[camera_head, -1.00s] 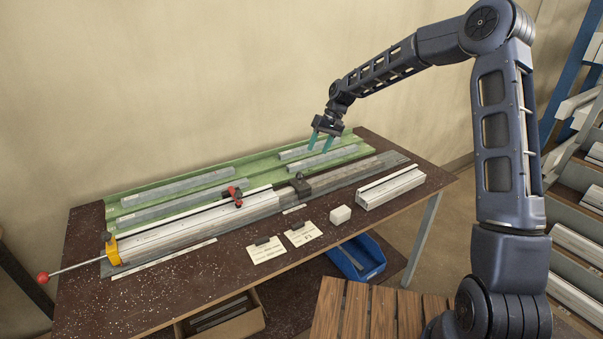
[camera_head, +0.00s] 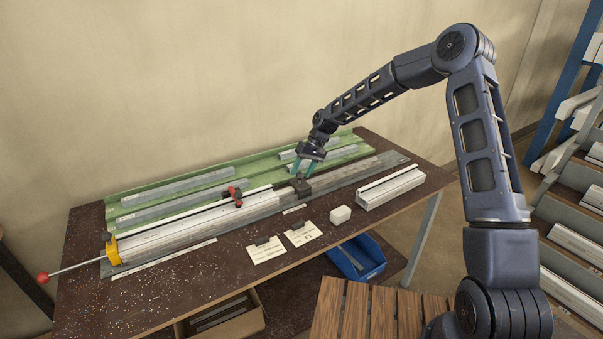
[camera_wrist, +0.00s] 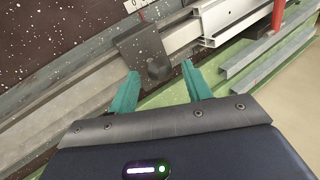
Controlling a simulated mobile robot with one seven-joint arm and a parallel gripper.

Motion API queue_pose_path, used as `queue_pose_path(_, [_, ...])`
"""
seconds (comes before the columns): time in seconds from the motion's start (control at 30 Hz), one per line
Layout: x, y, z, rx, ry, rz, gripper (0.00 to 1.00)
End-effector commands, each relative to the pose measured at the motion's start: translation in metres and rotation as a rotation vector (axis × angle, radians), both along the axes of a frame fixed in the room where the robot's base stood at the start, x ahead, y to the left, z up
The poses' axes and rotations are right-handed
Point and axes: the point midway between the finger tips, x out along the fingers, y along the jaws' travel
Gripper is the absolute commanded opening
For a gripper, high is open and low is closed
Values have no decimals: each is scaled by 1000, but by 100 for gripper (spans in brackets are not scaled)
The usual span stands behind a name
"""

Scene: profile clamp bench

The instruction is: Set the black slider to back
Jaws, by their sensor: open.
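The black slider (camera_head: 301,188) sits on the grey rail (camera_head: 345,176) of the clamp bench, just right of the end of the long aluminium profile (camera_head: 205,217). In the wrist view the slider (camera_wrist: 143,49) is a dark block with a rounded knob (camera_wrist: 159,69) on the near side. My gripper (camera_head: 303,169) is open just above and behind the slider. In the wrist view its two teal fingertips (camera_wrist: 163,78) stand apart, one on either side of the knob, short of it or level with it; I cannot tell whether they touch.
A red clamp handle (camera_head: 235,195) stands on the profile to the left. A yellow end piece (camera_head: 112,250) with a red-knobbed rod is at the far left. Green trays (camera_head: 240,172) with grey bars lie behind. A white block (camera_head: 340,214), a short profile (camera_head: 391,187) and cards lie in front.

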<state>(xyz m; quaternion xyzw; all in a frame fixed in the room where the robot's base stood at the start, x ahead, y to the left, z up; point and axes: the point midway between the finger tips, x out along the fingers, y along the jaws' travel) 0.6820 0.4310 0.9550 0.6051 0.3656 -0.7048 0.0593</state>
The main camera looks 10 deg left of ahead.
Motion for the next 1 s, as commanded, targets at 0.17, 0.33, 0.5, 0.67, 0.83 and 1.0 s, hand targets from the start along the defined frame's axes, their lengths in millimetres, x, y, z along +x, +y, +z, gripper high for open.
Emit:
queue_pose_path(0.17, [-3,4,-8,0,0,0,49])
queue_pose_path(0.33, [-3,4,-10,0,-1,0,49])
queue_pose_path(0.5, [-3,4,-9,-1,-1,0,39])
queue_pose_path(0.67, [-3,4,-9,-1,-1,0,8])
queue_pose_path(0.83, [-3,4,-9,-1,-1,0,0])
queue_pose_path(1.0, [3,-2,-9,-1,0,-1,0])
